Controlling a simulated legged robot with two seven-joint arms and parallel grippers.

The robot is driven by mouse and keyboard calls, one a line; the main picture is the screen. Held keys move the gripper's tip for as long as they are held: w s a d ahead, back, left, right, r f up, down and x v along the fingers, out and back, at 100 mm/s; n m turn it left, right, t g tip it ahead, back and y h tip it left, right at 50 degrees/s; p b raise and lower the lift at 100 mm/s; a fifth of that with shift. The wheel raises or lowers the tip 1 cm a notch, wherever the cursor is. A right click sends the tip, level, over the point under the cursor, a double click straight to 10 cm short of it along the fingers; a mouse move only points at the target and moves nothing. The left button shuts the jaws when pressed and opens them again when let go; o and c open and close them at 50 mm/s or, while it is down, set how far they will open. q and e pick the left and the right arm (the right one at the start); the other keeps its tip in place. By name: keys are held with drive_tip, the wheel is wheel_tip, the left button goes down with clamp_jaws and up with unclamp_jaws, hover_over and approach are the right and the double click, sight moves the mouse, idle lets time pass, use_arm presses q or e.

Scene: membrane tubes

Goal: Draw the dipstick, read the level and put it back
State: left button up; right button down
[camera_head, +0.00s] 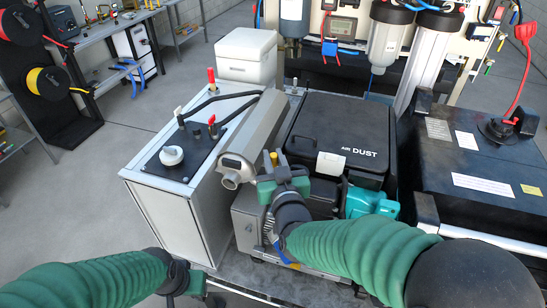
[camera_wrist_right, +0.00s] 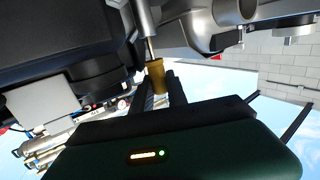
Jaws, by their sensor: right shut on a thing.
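The dipstick shows in the head view as a small yellow handle (camera_head: 273,158) at the compressor, below the silver cylinder. My right gripper (camera_head: 275,172) is shut on it from the near side. In the right wrist view the brass-yellow handle (camera_wrist_right: 156,74) stands between the two dark fingers of this gripper (camera_wrist_right: 158,88). A thin silver rod runs up from the handle towards a grey metal part; its far end is hidden, so I cannot tell how deep it sits. My left gripper (camera_head: 195,284) is low at the bottom edge, away from the dipstick; its fingers are unclear.
A silver cylinder (camera_head: 254,135) lies close to the left of my right gripper. A black case marked "AIR DUST" (camera_head: 340,130) stands behind it, and a teal part (camera_head: 372,202) lies to its right. A white-sided cabinet (camera_head: 165,215) stands left. Open floor lies further left.

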drive_tip(key=shift+f+b, duration=1.15)
drive_tip(key=shift+f, duration=0.2)
drive_tip(key=c, duration=1.3)
unclamp_jaws()
drive_tip(key=shift+o, duration=0.3)
drive_tip(key=shift+a+r, duration=0.1)
drive_tip(key=shift+a, duration=0.05)
drive_tip(key=shift+d, duration=0.2)
